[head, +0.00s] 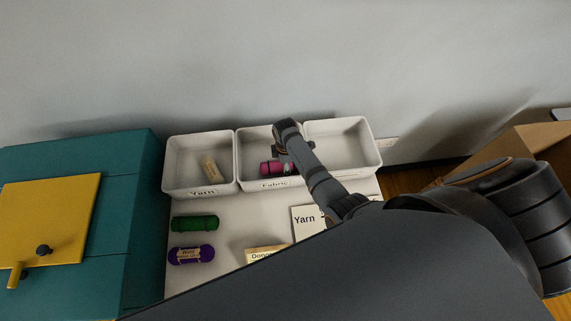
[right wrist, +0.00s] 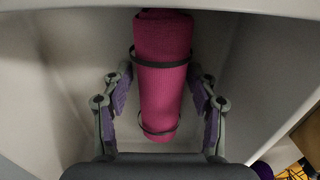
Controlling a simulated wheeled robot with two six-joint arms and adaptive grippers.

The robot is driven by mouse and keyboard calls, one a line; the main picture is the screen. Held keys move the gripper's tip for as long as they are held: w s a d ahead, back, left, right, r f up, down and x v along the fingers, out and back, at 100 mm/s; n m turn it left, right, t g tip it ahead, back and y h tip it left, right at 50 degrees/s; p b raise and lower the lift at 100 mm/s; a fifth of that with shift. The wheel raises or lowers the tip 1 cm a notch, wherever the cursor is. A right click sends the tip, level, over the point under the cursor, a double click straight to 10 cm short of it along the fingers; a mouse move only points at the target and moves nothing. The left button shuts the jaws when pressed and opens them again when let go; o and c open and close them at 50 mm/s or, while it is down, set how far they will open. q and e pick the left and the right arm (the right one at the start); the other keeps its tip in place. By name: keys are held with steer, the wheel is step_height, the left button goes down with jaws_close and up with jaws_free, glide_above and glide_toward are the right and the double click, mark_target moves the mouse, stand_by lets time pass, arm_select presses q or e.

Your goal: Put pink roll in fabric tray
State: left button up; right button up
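The pink roll (head: 267,168), with dark bands, lies inside the middle white tray, the fabric tray (head: 246,150), whose front label reads Fabric. In the right wrist view the roll (right wrist: 162,90) lies lengthwise between the two fingers of my right gripper (right wrist: 161,92). The fingers are spread, with a gap on each side of the roll. In the head view my right gripper (head: 282,150) is over the fabric tray and hides part of it. My left gripper is not in view.
The right tray (head: 350,132) looks empty. A green roll (head: 195,223) and a purple skein (head: 191,255) lie on the white table. A teal cabinet (head: 140,200) stands left.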

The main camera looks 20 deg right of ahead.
steer(key=shift+o, duration=0.6)
step_height(320, 180, up, 12)
steer(key=shift+r, duration=0.15)
stand_by(0.4)
